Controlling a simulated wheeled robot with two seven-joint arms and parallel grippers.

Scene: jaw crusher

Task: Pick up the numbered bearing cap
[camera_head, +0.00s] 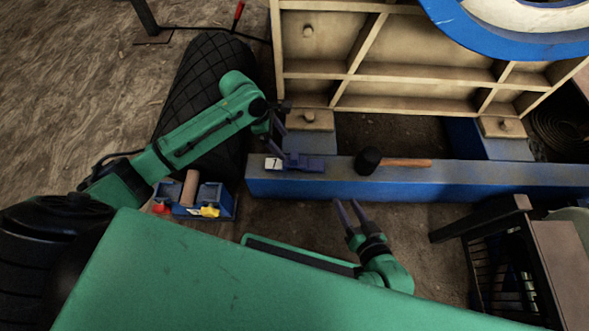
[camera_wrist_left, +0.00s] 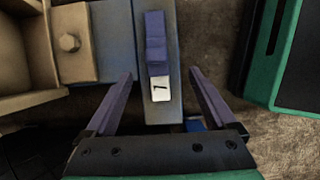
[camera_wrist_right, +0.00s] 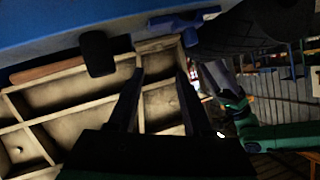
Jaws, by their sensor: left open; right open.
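The numbered bearing cap (camera_head: 303,162) is a small dark blue-purple block with a white label bearing a black digit. It lies on top of the blue beam (camera_head: 460,177), near its left end. My left gripper (camera_head: 283,138) is open beside and over the cap. My right gripper (camera_head: 346,202) is open and empty, in front of the beam. Its fingers (camera_wrist_right: 160,72) show apart in the right wrist view.
A mallet with black head (camera_head: 367,160) and wooden handle (camera_head: 407,163) lies on the beam right of the cap. The ribbed cream frame (camera_head: 410,85) rises behind. A blue toolbox (camera_head: 187,211) stands lower left; a black rack (camera_head: 500,262) stands lower right.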

